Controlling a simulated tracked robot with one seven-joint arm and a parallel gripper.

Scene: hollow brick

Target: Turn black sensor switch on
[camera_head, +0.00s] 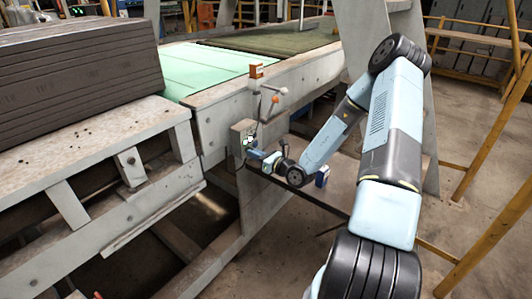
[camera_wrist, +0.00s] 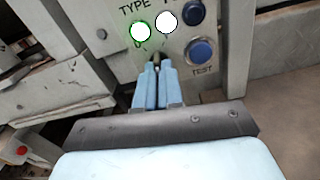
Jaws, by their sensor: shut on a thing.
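The grey control box (camera_head: 238,134) is mounted on the side of the conveyor frame in the head view. Its front panel (camera_wrist: 222,70) fills the upper middle of the wrist view. My gripper (camera_wrist: 157,66) is at the panel, with its light-blue fingers close together around the small black switch (camera_wrist: 156,57) below the lamps. Most of the switch is hidden between the fingertips, and its exact position is hard to read. My gripper also shows at the box in the head view (camera_head: 254,153).
A green-ringed lit lamp (camera_wrist: 141,32) and a white lit lamp (camera_wrist: 166,22) sit above the fingertips. A blue button (camera_wrist: 199,50) marked TEST is close on the right. A lever with a pale knob (camera_head: 283,91) stands above the box. Dark slabs (camera_head: 75,62) lie left.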

